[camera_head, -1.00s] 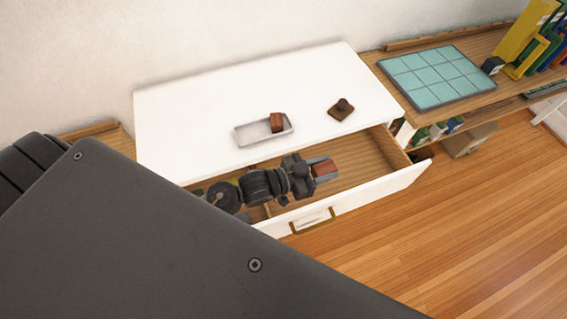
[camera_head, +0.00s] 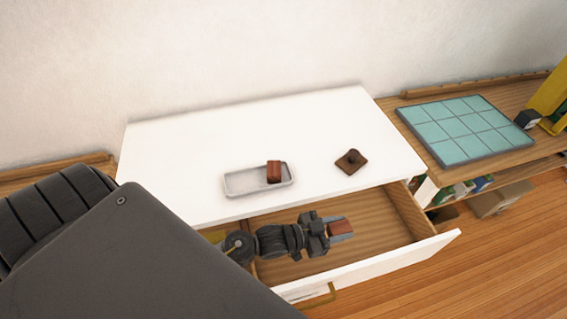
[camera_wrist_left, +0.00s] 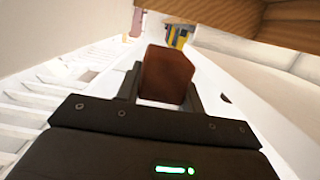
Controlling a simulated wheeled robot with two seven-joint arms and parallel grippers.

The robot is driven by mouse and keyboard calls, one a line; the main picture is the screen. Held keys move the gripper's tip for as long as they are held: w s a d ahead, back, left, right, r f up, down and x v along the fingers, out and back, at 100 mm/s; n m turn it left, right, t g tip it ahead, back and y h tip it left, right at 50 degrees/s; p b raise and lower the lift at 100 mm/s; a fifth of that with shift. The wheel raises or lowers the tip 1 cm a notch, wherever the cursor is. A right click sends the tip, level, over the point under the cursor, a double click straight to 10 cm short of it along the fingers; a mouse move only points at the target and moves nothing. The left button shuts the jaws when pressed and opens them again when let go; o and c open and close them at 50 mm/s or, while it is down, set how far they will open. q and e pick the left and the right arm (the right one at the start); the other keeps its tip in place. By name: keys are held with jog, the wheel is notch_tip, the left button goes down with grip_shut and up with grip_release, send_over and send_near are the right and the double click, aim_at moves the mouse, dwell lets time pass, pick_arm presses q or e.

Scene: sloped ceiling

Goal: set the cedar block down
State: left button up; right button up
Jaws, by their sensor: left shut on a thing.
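My left gripper (camera_head: 340,229) is shut on a reddish-brown block, the cedar block (camera_head: 341,227). The gripper and block show over the open drawer (camera_head: 385,222) in the head view; their exact height relative to the drawer floor is hard to tell. In the left wrist view the cedar block (camera_wrist_left: 166,76) stands between the two fingers, its near face towards me. A second reddish-brown block (camera_head: 273,170) sits at the right end of a pale shallow tray (camera_head: 240,182) on the white top. My right gripper is not in view.
A brown square piece with a dark knob (camera_head: 351,161) lies on the white cabinet top (camera_head: 190,150). A teal tiled board (camera_head: 466,130) lies on the wooden shelf to the right. The drawer front (camera_head: 400,258) stands pulled out. The white top's left part is clear.

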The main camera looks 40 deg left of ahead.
pick_arm(q)
jog(key=shift+f, duration=5.35)
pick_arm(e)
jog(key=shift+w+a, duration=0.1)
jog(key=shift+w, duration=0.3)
pick_arm(q)
jog(key=shift+f+b, duration=0.3)
jog(key=shift+f, duration=0.3)
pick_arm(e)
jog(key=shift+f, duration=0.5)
pick_arm(q)
jog(key=o, duration=0.9)
jog(key=shift+o, duration=0.2)
